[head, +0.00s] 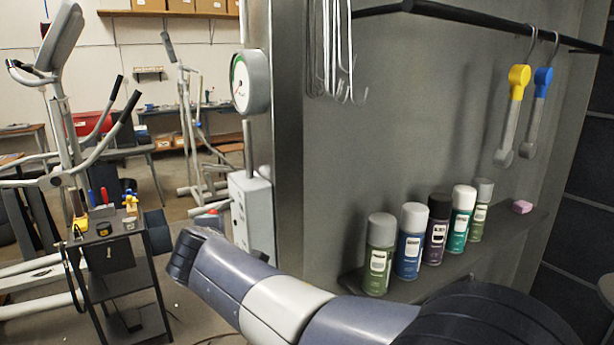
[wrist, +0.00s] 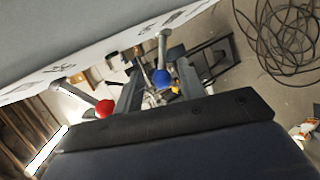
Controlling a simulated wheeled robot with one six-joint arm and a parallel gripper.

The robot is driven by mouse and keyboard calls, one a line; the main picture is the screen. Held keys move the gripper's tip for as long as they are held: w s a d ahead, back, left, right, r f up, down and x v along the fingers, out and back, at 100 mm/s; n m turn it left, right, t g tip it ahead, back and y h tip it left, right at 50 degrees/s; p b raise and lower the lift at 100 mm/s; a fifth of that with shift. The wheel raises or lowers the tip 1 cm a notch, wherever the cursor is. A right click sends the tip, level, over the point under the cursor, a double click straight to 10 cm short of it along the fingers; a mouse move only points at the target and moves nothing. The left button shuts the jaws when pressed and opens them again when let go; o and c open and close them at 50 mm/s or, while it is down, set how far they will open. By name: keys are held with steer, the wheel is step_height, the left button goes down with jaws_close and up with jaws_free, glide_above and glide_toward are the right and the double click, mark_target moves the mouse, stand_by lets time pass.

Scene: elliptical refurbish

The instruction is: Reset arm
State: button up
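My arm (head: 290,305) reaches from the lower right toward the middle of the head view; its gripper cannot be made out there. In the wrist view my gripper (wrist: 160,68) shows two dark fingers standing apart. A lever with a blue ball knob (wrist: 161,79) appears in the gap between the fingers; whether it is between them or beyond them I cannot tell. No finger is seen closed on it. A second lever with a red ball knob (wrist: 105,108) is left of the fingers. Both levers stick out from a pale grey panel (wrist: 90,50).
A grey cabinet shelf (head: 420,283) holds several spray cans (head: 410,240). Tools hang from a rail (head: 480,22). A black cart (head: 118,270) and elliptical machines are left. A coiled cable (wrist: 280,40) lies on the floor.

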steer(key=b+v, duration=0.2)
steer(key=v, duration=0.8)
steer(key=p+x, duration=0.2)
steer(key=x, duration=0.9)
steer(key=shift+w+f+p, duration=0.2)
steer(key=shift+w+p, duration=0.05)
steer(key=shift+p, duration=0.1)
steer(key=shift+s+a+f+n+b, duration=0.15)
steer(key=shift+f+n+b, duration=0.15)
steer(key=shift+b, duration=0.35)
steer(key=shift+s+a+f+n+t+h+b, duration=0.1)
steer(key=shift+s+f+n+t+h+b, duration=0.1)
steer(key=shift+n+t+h+b, duration=0.25)
steer(key=shift+f+n+t+h+b, duration=0.2)
steer(key=shift+n+t+h+b, duration=0.15)
steer(key=shift+b, duration=0.1)
steer(key=shift+s, duration=0.1)
